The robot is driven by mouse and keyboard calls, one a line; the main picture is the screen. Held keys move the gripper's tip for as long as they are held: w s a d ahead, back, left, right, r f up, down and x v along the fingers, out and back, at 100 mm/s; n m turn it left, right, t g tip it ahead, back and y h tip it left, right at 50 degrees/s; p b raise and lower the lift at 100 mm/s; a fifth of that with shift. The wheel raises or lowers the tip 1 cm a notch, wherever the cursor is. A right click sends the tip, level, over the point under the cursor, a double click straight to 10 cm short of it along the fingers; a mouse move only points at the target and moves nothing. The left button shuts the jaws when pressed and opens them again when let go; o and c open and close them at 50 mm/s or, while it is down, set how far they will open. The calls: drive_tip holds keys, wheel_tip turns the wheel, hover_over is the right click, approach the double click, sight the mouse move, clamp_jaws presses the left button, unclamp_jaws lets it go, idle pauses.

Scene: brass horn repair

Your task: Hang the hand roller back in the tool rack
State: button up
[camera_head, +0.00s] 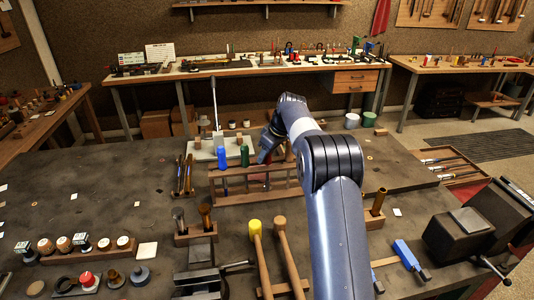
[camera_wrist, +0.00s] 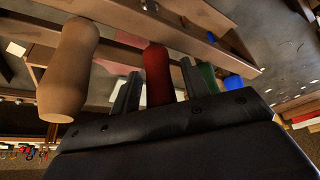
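The wooden tool rack (camera_head: 285,196) stands on the dark bench in the head view, and its rails (camera_wrist: 205,38) cross the wrist view. My gripper (camera_head: 267,157) is at the rack, between a green handle (camera_head: 245,156) and a wooden handle (camera_head: 290,152). In the wrist view a red handle (camera_wrist: 157,75) stands between the two fingers of my gripper (camera_wrist: 158,88). Narrow gaps seem to show beside it; I cannot tell whether the fingers touch it. Its lower end is hidden, so I cannot confirm that it is the hand roller.
A blue handle (camera_head: 222,158) is at the rack's left; a wooden handle (camera_wrist: 70,70) is close to my gripper in the wrist view. Two mallets (camera_head: 258,255) stand in front of the rack. A vise (camera_head: 470,230) is at the right. Bench at left is partly clear.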

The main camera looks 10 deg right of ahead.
drive_tip(key=shift+o, duration=0.5)
drive_tip(key=b+v, duration=0.1)
drive_tip(key=v, duration=0.9)
drive_tip(key=shift+r, duration=0.4)
drive_tip(key=shift+s+d, duration=0.1)
drive_tip(key=p+x, duration=0.1)
drive_tip(key=x, duration=1)
drive_tip(key=shift+r+p, duration=0.45)
drive_tip(key=shift+r, duration=0.45)
